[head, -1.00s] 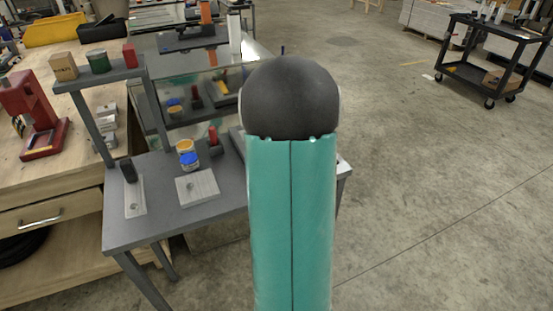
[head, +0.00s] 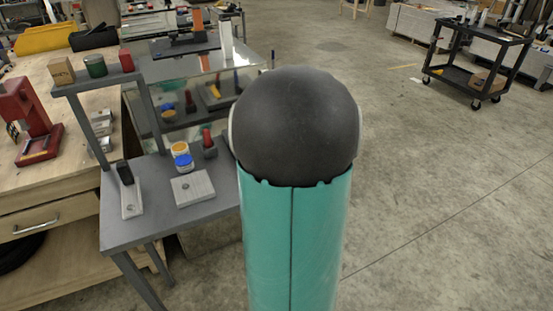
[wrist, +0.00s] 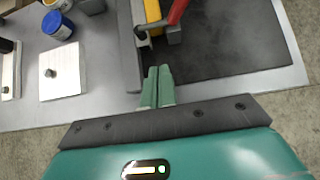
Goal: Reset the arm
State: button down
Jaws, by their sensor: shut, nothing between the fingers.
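My arm, a teal link with a dark round joint, stands in the middle of the head view and hides part of the grey table (head: 150,225). My gripper (wrist: 157,72) shows in the wrist view, its two teal fingers together with nothing between them. It is over the table's edge, near a dark upright plate and a black mat (wrist: 225,45). The gripper itself is hidden in the head view.
The table holds a light square block (head: 192,188), a blue-lidded jar (head: 183,162) and a red-topped piece (head: 208,142). A shelf (head: 95,80) carries small boxes. A red press (head: 35,125) stands on the wooden bench. A black cart (head: 475,65) is far right; open floor lies between.

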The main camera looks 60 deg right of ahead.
jog(key=v, duration=0.3)
jog(key=shift+s+r, duration=0.1)
jog(key=shift+s, duration=0.05)
jog(key=w+a+r+n+y, duration=0.2)
jog(key=a+r+n, duration=0.1)
jog(key=a+n, duration=0.5)
jog(key=w+a+r+n+y, duration=0.25)
jog(key=a+n, duration=0.45)
jog(key=a, duration=0.4)
jog(key=w+a+r+n+y, duration=0.1)
jog(key=w+a+r+n, duration=0.1)
jog(key=a+n, duration=0.6)
jog(key=s+a+r+n+g, duration=0.1)
jog(key=s+a+n, duration=0.4)
jog(key=a+n, duration=0.2)
jog(key=s+a+r+n+g+h, duration=0.1)
jog(key=s+a+n, duration=0.4)
jog(key=n, duration=0.7)
jog(key=a, duration=0.2)
jog(key=shift+a+r, duration=0.2)
jog(key=shift+a, duration=0.15)
